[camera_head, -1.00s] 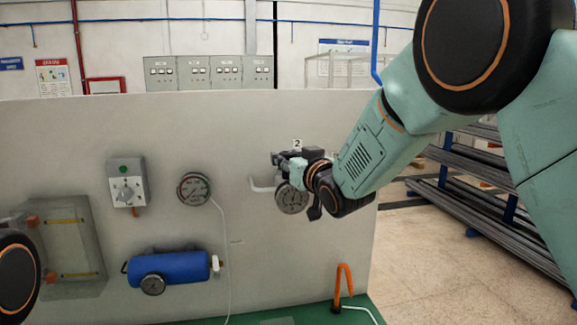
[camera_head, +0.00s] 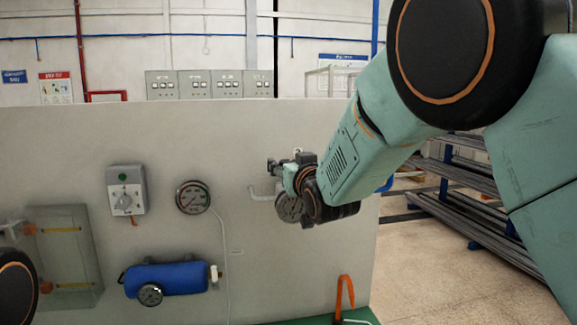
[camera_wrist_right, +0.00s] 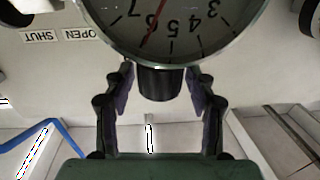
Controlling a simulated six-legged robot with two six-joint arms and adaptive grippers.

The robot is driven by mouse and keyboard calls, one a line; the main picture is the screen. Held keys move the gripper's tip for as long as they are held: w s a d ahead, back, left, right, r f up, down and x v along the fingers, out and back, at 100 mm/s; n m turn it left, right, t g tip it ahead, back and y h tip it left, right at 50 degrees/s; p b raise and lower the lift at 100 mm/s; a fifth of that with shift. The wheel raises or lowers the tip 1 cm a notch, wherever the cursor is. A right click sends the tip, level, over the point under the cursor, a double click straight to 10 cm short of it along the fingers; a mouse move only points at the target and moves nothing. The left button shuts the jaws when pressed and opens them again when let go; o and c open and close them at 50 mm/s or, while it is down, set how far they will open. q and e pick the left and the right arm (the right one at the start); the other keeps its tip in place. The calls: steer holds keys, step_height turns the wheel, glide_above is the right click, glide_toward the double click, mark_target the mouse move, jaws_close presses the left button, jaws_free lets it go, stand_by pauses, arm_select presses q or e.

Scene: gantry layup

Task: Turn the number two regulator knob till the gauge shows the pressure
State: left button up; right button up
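The regulator (camera_head: 289,209) with its round gauge is on the grey panel, mostly hidden in the head view by my right gripper (camera_head: 281,168) and wrist. In the right wrist view, upside down, the gauge (camera_wrist_right: 200,30) fills the top, its red needle near the 6. The black knob (camera_wrist_right: 160,83) is below the gauge. My right gripper (camera_wrist_right: 160,78) has one finger on each side of the knob, with narrow gaps seeming to show, so it looks open around it. Only a dark joint of my left arm shows at the lower left; its gripper is out of view.
The panel also bears a switch box (camera_head: 126,190), another gauge (camera_head: 193,197), a blue cylinder (camera_head: 166,279) and a clear-fronted box (camera_head: 64,256). An orange hook-like handle (camera_head: 344,292) rises at the lower right. An OPEN/SHUT label (camera_wrist_right: 60,34) is beside the gauge.

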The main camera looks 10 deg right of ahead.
steer(key=shift+f, duration=0.15)
steer(key=shift+s, duration=0.25)
steer(key=s, duration=0.7)
steer(key=s+d, duration=0.1)
steer(key=s, duration=0.3)
steer(key=shift+s, duration=0.3)
steer(key=shift+d, duration=0.1)
